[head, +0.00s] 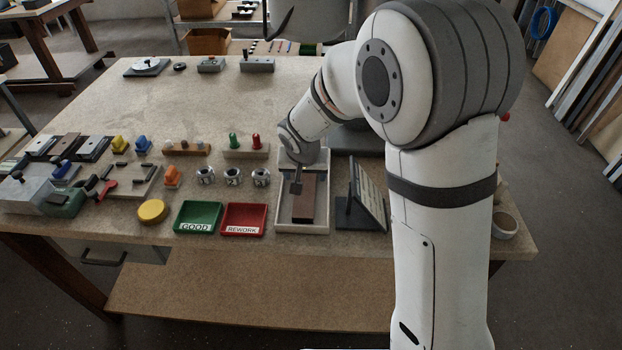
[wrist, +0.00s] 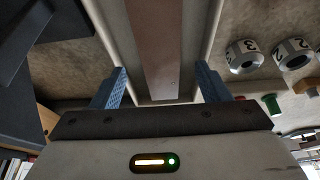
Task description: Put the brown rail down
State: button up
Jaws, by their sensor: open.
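The brown rail (head: 303,207) lies lengthwise in the pale tray (head: 302,231) near the front edge of the table. My gripper (head: 297,186) is over the far part of the rail, and my arm hides the tray's far end. In the wrist view the rail (wrist: 160,45) runs between the blue fingers of my gripper (wrist: 160,88), with a clear gap on each side. The fingers are open and do not touch the rail. Pale tray walls (wrist: 112,32) run along both sides.
A green GOOD tray (head: 198,217) and a red REWORK tray (head: 243,219) stand left of the pale tray. A dark stand with a tilted panel (head: 367,190) is close on the right. Numbered metal rings (head: 232,177) sit to the left. The far middle of the table is clear.

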jog(key=v, duration=0.8)
jog(key=shift+g, duration=0.3)
jog(key=s+d+r, duration=0.1)
jog(key=s+d, duration=0.2)
jog(key=s+d+r, duration=0.1)
jog(key=s+d, duration=0.2)
jog(key=d, duration=0.1)
jog(key=s+d+r, duration=0.2)
jog(key=d, duration=0.1)
jog(key=shift+s+d, duration=0.35)
jog(key=shift+s, duration=0.05)
jog(key=s+d+g, duration=0.1)
jog(key=s+d, duration=0.6)
jog(key=s, duration=0.5)
jog(key=shift+s+d+r, duration=0.15)
jog(key=shift+s+r, duration=0.1)
jog(key=shift+s, duration=0.15)
